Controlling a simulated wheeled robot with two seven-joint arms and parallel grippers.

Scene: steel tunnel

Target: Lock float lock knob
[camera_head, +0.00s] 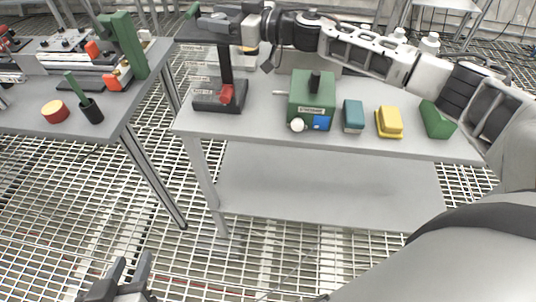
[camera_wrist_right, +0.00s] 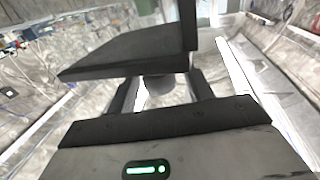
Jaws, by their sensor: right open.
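A black stand (camera_head: 225,62) with a red knob (camera_head: 226,94) low on its post stands at the left of the grey table. A green box (camera_head: 312,98) has a black knob (camera_head: 315,82) on top and a white ball (camera_head: 297,125) in front. I cannot tell which is the float lock knob. My right gripper (camera_head: 250,27) is at the stand's dark head, above the table. In the right wrist view its open fingers (camera_wrist_right: 160,95) are either side of a dark rounded part (camera_wrist_right: 159,88), under a dark slab (camera_wrist_right: 130,50); contact is unclear. My left gripper (camera_head: 131,277) is open and empty at the bottom left.
Teal (camera_head: 353,116), yellow (camera_head: 389,121) and green (camera_head: 437,119) blocks stand on the grey table (camera_head: 270,136), right of the box. Another table (camera_head: 25,122) at left holds a green upright, a red-and-tan disc and a black cup. Open grating floor lies between the tables.

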